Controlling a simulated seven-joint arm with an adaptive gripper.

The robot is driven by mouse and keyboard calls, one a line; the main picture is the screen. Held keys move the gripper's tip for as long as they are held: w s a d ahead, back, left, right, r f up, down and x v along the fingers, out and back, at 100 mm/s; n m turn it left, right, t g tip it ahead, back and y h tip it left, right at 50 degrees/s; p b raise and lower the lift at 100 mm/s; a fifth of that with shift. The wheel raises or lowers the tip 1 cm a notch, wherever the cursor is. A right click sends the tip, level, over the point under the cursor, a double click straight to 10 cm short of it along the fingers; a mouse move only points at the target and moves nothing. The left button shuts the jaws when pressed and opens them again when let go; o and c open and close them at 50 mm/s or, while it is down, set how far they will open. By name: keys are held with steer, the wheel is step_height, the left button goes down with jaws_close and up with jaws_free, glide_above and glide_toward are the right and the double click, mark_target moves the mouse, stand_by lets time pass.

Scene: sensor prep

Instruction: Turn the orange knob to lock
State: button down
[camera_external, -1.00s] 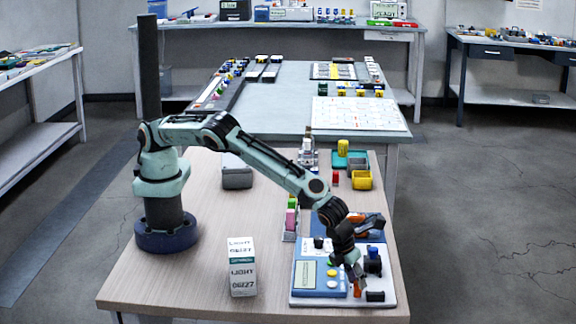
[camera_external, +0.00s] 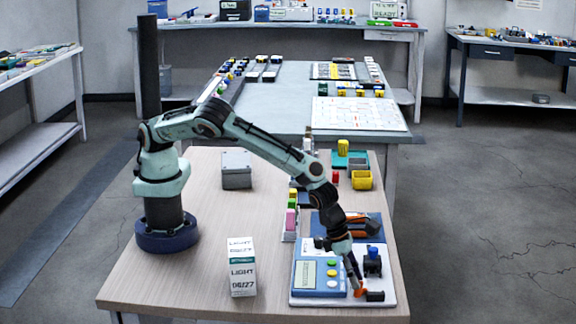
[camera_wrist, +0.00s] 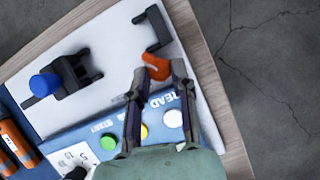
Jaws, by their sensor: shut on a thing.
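The orange knob (camera_external: 361,292) sits at the front of the white board (camera_external: 388,285), close to a black bracket (camera_external: 375,296). In the wrist view, the orange knob (camera_wrist: 156,67) lies between my two fingertips, its far end beside the black bracket (camera_wrist: 152,30). My gripper (camera_external: 356,280) reaches down to the knob from above and is shut on it, as the wrist view also shows (camera_wrist: 155,74). The fingers hide the knob's sides, and its exact angle is hard to tell.
A blue panel (camera_external: 308,274) with green, yellow and white buttons stands left of the knob. A black clamp with a blue cap (camera_external: 373,252) stands behind it. A white box (camera_external: 241,266) stands further left. The table's right edge is close to the knob.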

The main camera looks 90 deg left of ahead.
steer(key=m+h, duration=0.1)
steer(key=m, duration=0.2)
steer(key=m+g+h, duration=0.1)
steer(key=m, duration=0.2)
steer(key=shift+w+a, duration=0.15)
steer(key=shift+a, duration=0.05)
steer(key=shift+m, duration=0.3)
steer(key=c, duration=0.9)
jaws_free()
steer(key=shift+c, duration=0.2)
steer(key=v, duration=1.2)
steer(key=shift+w, duration=0.1)
